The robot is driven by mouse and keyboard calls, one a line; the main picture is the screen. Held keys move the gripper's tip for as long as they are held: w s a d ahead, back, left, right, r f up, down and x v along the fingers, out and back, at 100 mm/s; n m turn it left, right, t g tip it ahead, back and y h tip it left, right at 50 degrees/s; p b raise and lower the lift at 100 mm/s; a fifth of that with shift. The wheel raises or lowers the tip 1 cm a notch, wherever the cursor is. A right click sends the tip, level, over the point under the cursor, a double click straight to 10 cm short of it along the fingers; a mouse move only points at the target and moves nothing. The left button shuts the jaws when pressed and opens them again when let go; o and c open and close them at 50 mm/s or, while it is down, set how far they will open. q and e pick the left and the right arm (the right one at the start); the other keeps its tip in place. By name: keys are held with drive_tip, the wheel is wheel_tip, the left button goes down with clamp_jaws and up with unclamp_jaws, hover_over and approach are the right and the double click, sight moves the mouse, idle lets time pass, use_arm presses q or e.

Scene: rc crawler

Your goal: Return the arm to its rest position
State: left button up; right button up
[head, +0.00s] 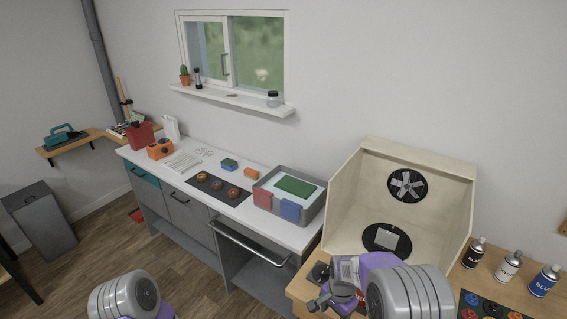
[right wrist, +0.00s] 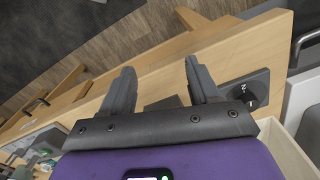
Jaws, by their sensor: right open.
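My right arm (head: 400,292), grey and purple, reaches over the front edge of the wooden bench at the lower middle of the head view. In the right wrist view my right gripper (right wrist: 163,85) has its two dark fingers spread apart, with nothing between them. The bench top and its edge show beyond the fingers. In the head view its fingers are hard to make out against dark parts near the bench edge. My left arm (head: 125,296) shows only as a grey link with a little purple at the bottom left; its gripper is out of frame.
An open wooden booth (head: 345,200) with a dark round plate (head: 378,243) stands behind my right arm. Paint bottles (head: 508,265) stand to its right. A white-topped counter (head: 240,210) with a grey tray (head: 311,213) is left. A dark knob (right wrist: 246,94) lies close to the right fingers.

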use_arm(q)
drive_tip(key=f+b, duration=0.1)
drive_tip(key=f, duration=0.1)
drive_tip(key=f+b, duration=0.2)
drive_tip(key=w+f+b, duration=0.1)
drive_tip(key=b, duration=0.1)
drive_tip(key=shift+d+f, duration=0.15)
drive_tip(key=shift+f, duration=0.25)
use_arm(e)
drive_tip(key=s+a+f+n+y, duration=0.2)
drive_tip(key=s+f+n, duration=0.1)
drive_tip(key=s+f, duration=0.6)
drive_tip(key=s+a+f+n+y, duration=0.1)
drive_tip(key=s+f+n, duration=0.3)
drive_tip(key=s+f, duration=0.5)
wheel_tip(320, 180, down, 4)
drive_tip(key=shift+s+a+r+t+y, duration=0.1)
drive_tip(key=shift+s+a+t+y, duration=0.25)
drive_tip(key=shift+a, duration=0.35)
